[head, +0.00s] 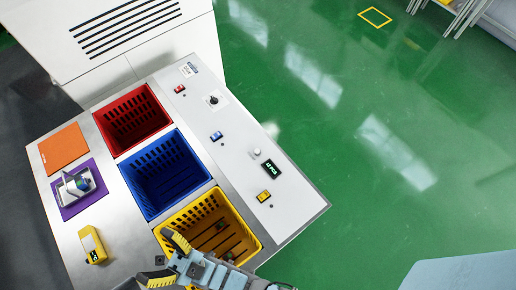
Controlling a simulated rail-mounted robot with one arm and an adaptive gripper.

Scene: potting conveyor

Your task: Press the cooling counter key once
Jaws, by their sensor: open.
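A white control panel strip (292,208) runs along the right side of the table. A small dark counter display (270,168) with lit green-white digits, too small to read surely, sits near its lower end. A small pale round key (257,152) lies just above the display. No label naming the cooling counter is readable. My gripper (165,260) is at the bottom of the view, left of the panel, by the near corner of the yellow bin (240,232). Its yellow-tipped fingers are apart with nothing between them. It is not touching the key.
The panel also carries a red switch (180,89), a black knob (213,100), a blue switch (216,136) and a yellow switch (264,196). Red (120,106) and blue (178,142) bins, an orange mat (64,149), a purple mat (70,211) and a yellow device (92,243) stand left.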

